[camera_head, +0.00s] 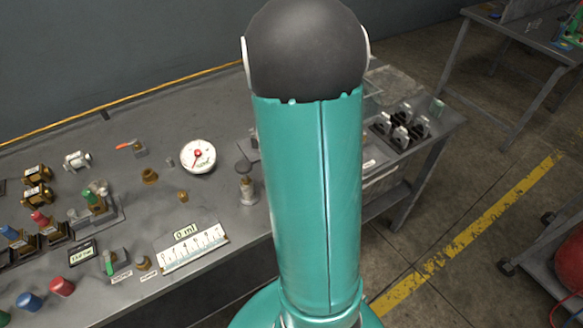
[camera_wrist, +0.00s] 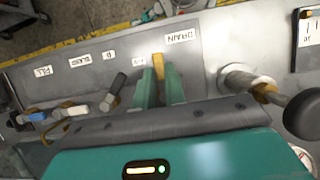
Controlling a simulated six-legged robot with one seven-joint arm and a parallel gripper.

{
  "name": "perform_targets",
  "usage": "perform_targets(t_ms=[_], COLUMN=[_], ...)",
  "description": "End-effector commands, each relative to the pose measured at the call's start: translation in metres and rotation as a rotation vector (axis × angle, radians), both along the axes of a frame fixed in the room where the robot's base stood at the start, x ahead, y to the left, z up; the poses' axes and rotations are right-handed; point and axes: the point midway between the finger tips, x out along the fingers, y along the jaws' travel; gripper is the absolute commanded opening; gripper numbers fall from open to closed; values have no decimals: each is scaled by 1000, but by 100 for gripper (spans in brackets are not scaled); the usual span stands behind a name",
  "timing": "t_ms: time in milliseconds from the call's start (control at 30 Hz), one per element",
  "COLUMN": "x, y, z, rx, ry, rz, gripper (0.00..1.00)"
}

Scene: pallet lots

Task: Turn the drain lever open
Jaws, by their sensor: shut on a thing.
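In the wrist view my gripper (camera_wrist: 160,76) has its two teal fingers on either side of a yellow lever (camera_wrist: 158,63). It is shut on this lever, whose end sticks out past the fingertips toward the panel edge. The label reading DRAIN (camera_wrist: 183,36) is just right of the lever's end. The lever's base is hidden by the fingers and the gripper body. In the head view my teal arm covers the middle, and neither the gripper nor this lever can be seen.
Left of the gripper are a dark-handled lever (camera_wrist: 114,90), a blue-tipped part (camera_wrist: 36,116) and the FILL label (camera_wrist: 43,71). A metal fitting (camera_wrist: 240,80) and a black round knob (camera_wrist: 304,115) stand close on the right. A dial gauge (camera_head: 198,156) sits on the bench.

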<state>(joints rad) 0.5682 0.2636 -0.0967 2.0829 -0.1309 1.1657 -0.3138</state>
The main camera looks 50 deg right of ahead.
Motion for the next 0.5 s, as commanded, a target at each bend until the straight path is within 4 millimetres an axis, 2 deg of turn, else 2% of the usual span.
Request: perform_targets(t_ms=[400,433,500], x=[1,1,1], y=[-1,-1,-1], z=[1,1,1], rx=[-3,-3,-3], ry=[-4,-4,-3], rz=[9,9,9], gripper=[0,16,30])
